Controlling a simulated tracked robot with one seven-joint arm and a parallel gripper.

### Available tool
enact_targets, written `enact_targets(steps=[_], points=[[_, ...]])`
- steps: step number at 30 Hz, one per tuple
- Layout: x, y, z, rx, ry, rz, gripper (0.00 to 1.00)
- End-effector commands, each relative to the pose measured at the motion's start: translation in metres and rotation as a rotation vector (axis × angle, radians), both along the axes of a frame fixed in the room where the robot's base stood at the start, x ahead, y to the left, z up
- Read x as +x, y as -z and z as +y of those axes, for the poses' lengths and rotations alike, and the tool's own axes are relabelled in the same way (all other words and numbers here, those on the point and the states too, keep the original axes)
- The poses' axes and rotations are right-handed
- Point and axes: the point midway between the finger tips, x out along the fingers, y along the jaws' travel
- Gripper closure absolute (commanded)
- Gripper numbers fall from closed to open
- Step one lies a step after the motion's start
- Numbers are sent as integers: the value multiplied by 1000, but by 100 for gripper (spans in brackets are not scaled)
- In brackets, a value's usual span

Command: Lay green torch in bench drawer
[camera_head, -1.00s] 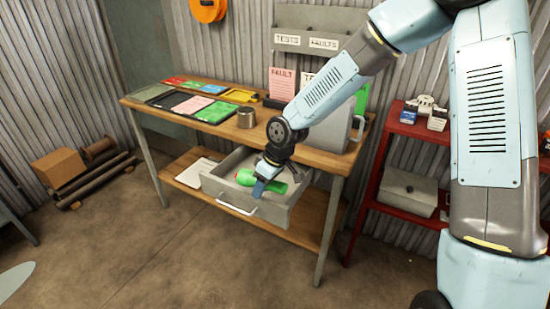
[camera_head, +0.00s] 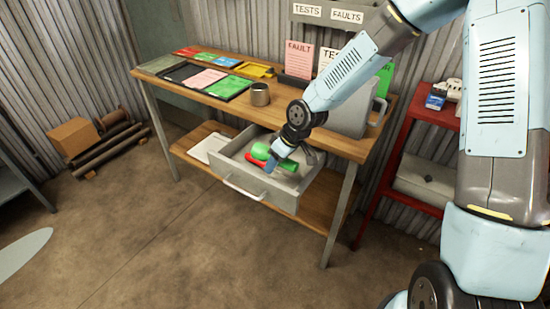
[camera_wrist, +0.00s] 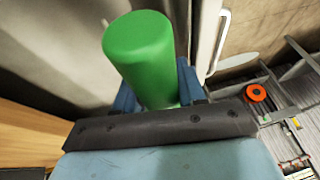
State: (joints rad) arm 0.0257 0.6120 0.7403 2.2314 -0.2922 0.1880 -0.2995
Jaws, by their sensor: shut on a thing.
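The green torch (camera_head: 260,151) is at the open bench drawer (camera_head: 283,195) in the head view, within its outline. In the wrist view the torch (camera_wrist: 140,50) stands between my blue fingers, its round end towards the camera. My gripper (camera_head: 273,160) is shut on it, reaching down over the drawer. A red object (camera_head: 289,166) lies in the drawer beside the fingers, partly hidden by them. I cannot tell whether the torch touches the drawer floor. The drawer's pale handle (camera_wrist: 222,42) shows in the wrist view.
The wooden bench top (camera_head: 300,120) above the drawer holds a metal cup (camera_head: 260,94), coloured cards and a grey case (camera_head: 352,108). A red shelf unit (camera_head: 415,115) stands at the right. The floor in front is clear.

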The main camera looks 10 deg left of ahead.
Motion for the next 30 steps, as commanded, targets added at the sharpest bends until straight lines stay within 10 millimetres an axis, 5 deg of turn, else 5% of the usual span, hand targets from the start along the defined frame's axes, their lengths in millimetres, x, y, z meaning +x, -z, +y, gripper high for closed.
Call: enact_targets(steps=[30], points=[[-2, 82, 0, -2, -2, 5, 96]])
